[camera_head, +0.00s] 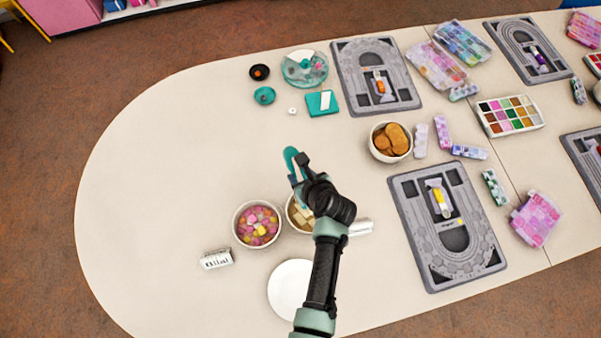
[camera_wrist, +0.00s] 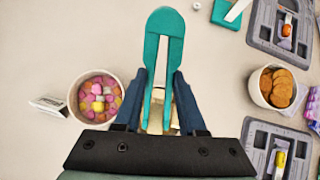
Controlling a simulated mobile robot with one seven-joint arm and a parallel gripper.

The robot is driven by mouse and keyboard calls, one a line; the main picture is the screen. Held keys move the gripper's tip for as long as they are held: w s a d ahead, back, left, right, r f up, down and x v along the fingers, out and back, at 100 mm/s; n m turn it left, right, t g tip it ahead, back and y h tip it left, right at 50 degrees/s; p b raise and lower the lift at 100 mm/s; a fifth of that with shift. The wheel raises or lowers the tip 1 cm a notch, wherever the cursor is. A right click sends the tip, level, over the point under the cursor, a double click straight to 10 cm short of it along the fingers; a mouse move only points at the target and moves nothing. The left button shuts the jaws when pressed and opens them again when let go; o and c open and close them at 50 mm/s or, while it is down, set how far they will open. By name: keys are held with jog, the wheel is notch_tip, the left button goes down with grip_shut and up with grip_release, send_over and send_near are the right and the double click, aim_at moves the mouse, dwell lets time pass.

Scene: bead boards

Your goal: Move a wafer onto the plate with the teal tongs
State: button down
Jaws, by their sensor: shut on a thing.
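My gripper (camera_head: 300,176) is shut on the teal tongs (camera_wrist: 163,30), also seen in the head view (camera_head: 290,156), with one finger on each side of them. A bowl of pale tan wafers (camera_head: 303,215) stands on the table, partly hidden by my arm. In the wrist view, wafers (camera_wrist: 180,112) show under and beside the tongs' arms. The white plate (camera_head: 287,288) lies bare where visible, below the wafer bowl in the head view, partly behind my arm.
A bowl of pink and yellow sweets (camera_head: 257,224) stands left of the wafers. A bowl of round biscuits (camera_head: 391,140) is farther right. Label blocks (camera_head: 216,259) lie near the bowls. Grey bead boards (camera_head: 448,225) and bead boxes fill the right side. The table's left is clear.

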jog(key=shift+f, duration=0.1)
jog(key=s+b, duration=0.1)
jog(key=b, duration=0.1)
jog(key=s+d+f+m+h+b, duration=0.1)
jog(key=s+b, duration=0.1)
jog(key=s+d+f+m+b, duration=0.1)
jog(key=b, duration=0.1)
jog(key=shift+s+f+t+b, duration=0.1)
jog(key=shift+s+t+b, duration=0.05)
jog(key=shift+t+b, duration=0.15)
jog(key=shift+s+d+r+m+h+b, duration=0.1)
jog(key=shift+s+r+m+h+b, duration=0.75)
jog(key=shift+b, duration=0.4)
jog(key=shift+s+d+r+m+h+b, duration=0.1)
jog(key=shift+s+r+m+h+b, duration=0.5)
jog(key=shift+s+m+b, duration=0.45)
jog(key=shift+a, duration=0.1)
